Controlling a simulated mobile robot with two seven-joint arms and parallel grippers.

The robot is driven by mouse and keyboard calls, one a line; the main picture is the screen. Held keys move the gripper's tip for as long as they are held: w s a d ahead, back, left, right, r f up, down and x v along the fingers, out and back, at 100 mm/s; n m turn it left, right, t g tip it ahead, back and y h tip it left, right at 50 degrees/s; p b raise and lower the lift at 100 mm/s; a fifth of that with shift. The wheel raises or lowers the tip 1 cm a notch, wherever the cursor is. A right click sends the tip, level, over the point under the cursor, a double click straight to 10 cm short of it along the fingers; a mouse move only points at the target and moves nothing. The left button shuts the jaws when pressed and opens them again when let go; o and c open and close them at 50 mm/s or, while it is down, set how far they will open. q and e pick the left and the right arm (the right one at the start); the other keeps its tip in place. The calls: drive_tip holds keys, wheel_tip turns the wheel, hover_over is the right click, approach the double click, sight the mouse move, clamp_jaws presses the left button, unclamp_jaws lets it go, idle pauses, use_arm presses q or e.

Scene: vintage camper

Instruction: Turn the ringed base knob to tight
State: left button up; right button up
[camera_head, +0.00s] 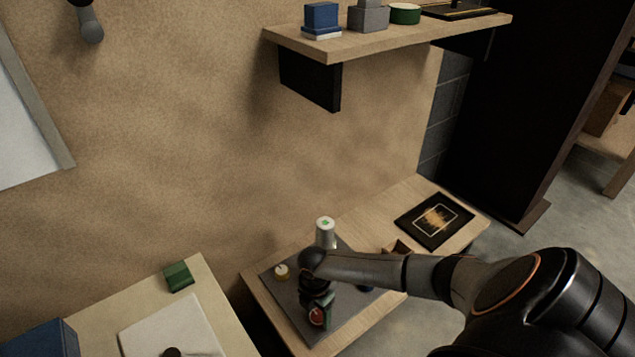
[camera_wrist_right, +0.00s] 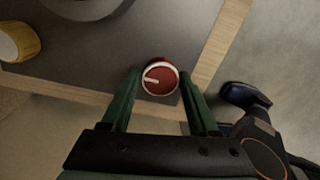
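A red knob with a pale ring around its rim and a white pointer line (camera_wrist_right: 160,78) sits on a dark grey base plate (camera_wrist_right: 110,55). In the right wrist view its pointer aims left. In the head view the red knob (camera_head: 317,317) is partly hidden by my right gripper (camera_head: 318,304). In the wrist view the green fingers of my right gripper (camera_wrist_right: 160,80) are open, one on each side of the knob, with narrow gaps. A yellow knob with a pale top (camera_head: 281,271) sits on the same plate. My left gripper is not in view.
A white cylinder with a green mark on top (camera_head: 325,232) stands behind my right gripper. A dark framed picture (camera_head: 435,220) lies on the table's far end. A second table (camera_head: 215,290) on the left holds a green block (camera_head: 179,277). A shelf (camera_head: 400,40) hangs above.

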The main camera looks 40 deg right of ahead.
clamp_jaws()
idle(0.3)
